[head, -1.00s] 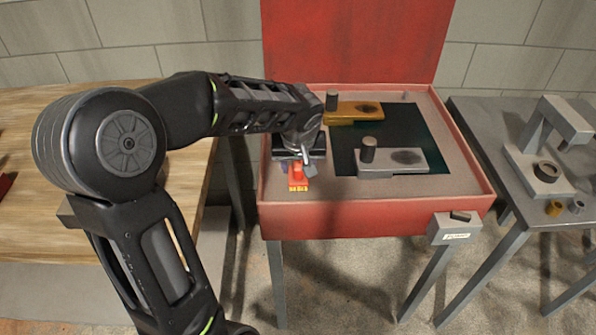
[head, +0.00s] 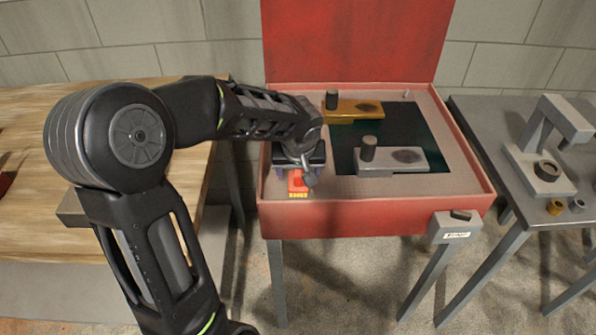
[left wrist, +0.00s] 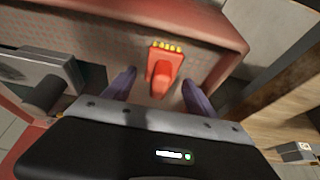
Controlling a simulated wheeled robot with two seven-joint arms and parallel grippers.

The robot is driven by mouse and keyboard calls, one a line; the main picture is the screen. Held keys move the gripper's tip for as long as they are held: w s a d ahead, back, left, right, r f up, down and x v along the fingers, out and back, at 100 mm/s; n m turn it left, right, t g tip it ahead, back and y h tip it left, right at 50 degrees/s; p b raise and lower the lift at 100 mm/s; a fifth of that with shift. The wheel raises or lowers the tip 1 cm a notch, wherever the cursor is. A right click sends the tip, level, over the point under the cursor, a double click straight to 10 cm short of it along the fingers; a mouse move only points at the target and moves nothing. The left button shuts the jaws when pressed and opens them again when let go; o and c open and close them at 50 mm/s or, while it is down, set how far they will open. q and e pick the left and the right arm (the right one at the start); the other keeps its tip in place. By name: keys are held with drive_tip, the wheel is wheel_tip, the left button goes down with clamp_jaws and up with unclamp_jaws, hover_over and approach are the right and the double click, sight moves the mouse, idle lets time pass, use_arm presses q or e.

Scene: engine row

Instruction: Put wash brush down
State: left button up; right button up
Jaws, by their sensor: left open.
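The wash brush (head: 298,184) is red-orange with yellow bristles. It lies on the left part of the red washer's tray floor (head: 330,190), close to the front wall. My left gripper (head: 297,170) is over it, pointing down, and hides part of it in the head view. In the left wrist view the brush (left wrist: 163,72) shows between the two spread purple fingers (left wrist: 158,92), with a gap on each side. The left gripper is open. My right gripper is not in view.
In the tray, a grey metal part (head: 392,160) and a brass-coloured one (head: 352,110) rest on a dark panel. A wooden table (head: 60,225) stands left, a grey table (head: 490,125) right. The red lid (head: 355,40) stands raised behind.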

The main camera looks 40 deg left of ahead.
use_arm(q)
drive_tip(key=shift+r, duration=0.1)
drive_tip(key=shift+r+p, duration=0.2)
drive_tip(key=shift+p, duration=0.1)
drive_tip(key=shift+r, duration=0.25)
drive_tip(key=b+v, duration=0.1)
drive_tip(key=v, duration=1)
drive_tip(key=shift+s+d+b, duration=0.15)
drive_tip(key=shift+d+b, duration=0.05)
drive_tip(key=shift+b, duration=0.15)
